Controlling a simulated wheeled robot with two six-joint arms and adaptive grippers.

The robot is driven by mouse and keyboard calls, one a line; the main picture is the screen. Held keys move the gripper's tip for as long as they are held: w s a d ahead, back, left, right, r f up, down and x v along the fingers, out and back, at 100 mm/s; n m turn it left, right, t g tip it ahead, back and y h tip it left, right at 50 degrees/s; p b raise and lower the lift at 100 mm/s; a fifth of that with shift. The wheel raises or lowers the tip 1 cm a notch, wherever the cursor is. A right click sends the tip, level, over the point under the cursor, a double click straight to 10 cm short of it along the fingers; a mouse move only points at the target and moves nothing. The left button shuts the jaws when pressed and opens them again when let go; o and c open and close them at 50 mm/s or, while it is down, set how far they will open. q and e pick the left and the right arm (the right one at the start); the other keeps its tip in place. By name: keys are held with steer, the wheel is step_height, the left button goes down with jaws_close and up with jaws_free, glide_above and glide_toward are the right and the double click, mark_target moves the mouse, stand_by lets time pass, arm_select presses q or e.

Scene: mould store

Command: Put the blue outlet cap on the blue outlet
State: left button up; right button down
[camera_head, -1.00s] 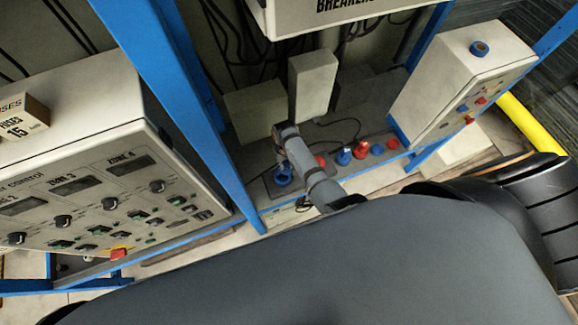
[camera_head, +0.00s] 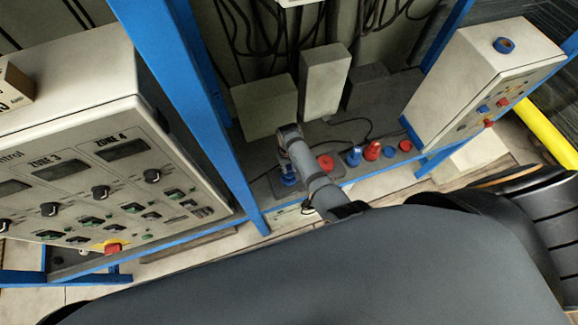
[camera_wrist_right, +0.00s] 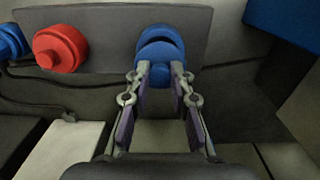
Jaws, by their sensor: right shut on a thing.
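My right gripper (camera_head: 288,165) reaches down to the left end of the low grey outlet panel. In the right wrist view the gripper (camera_wrist_right: 162,76) is shut on the small knob of the blue outlet cap (camera_wrist_right: 160,52). Behind the cap, the rim of the blue outlet (camera_wrist_right: 160,33) shows as an arc on the grey plate (camera_wrist_right: 105,22). The cap covers much of the outlet and lies close to it; I cannot tell whether it is seated. In the head view my wrist partly hides this blue pair. My left gripper is out of view.
Beside it a red outlet (camera_wrist_right: 60,47) sits on the plate. In the head view several red and blue fittings (camera_head: 372,150) stand farther right. Blue posts (camera_head: 205,120) flank the space. A control cabinet (camera_head: 80,130) stands left, a smaller box (camera_head: 480,65) right.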

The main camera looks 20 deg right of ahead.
steer(key=shift+f, duration=0.25)
steer(key=shift+p, duration=0.45)
stand_by(0.7)
steer(key=shift+f, duration=0.15)
stand_by(0.4)
steer(key=shift+f+b, duration=0.6)
steer(key=shift+f, duration=0.05)
steer(key=shift+f, duration=0.2)
steer(key=shift+f+b, duration=0.6)
stand_by(0.4)
